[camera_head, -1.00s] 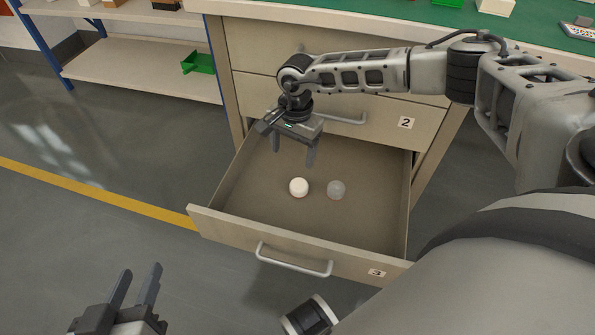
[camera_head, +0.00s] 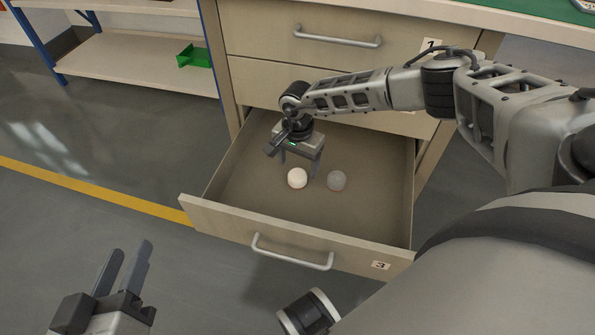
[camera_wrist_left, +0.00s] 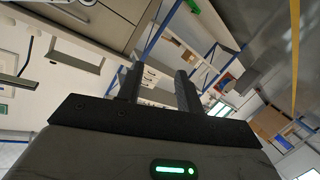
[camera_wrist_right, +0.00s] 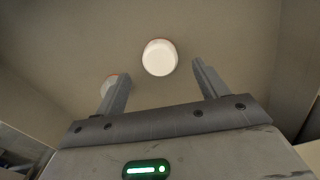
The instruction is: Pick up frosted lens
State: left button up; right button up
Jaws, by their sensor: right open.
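A white, milky round lens (camera_head: 297,178) lies on the floor of the open drawer (camera_head: 240,190). A greyer, see-through round lens (camera_head: 337,180) lies to its right. My right gripper (camera_head: 300,165) is open and empty, pointing down just above and behind the white lens. In the right wrist view the white lens (camera_wrist_right: 160,57) sits ahead of the gap between the fingers (camera_wrist_right: 157,72). The greyer lens (camera_wrist_right: 111,84) is partly hidden behind the left finger there. My left gripper (camera_head: 125,268) is open and empty, low at the left, outside the drawer.
The drawer's front panel with its handle (camera_head: 292,252) stands towards me, and its side walls enclose the lenses. Closed drawers and a green worktop are above. A shelf with a green bin (camera_head: 194,56) stands at the back left. The floor at the left is clear.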

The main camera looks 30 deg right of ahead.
aim_at(298, 174)
notch_tip(298, 174, down, 5)
jog(key=shift+r+b, duration=0.1)
jog(key=shift+b, duration=1)
pick_arm(q)
jog(key=shift+w+d+r+n+h, duration=0.1)
jog(key=shift+d+r+n+h, duration=0.25)
jog(key=shift+r+h, duration=0.2)
pick_arm(e)
jog(key=shift+r, duration=0.1)
jog(key=c, duration=1)
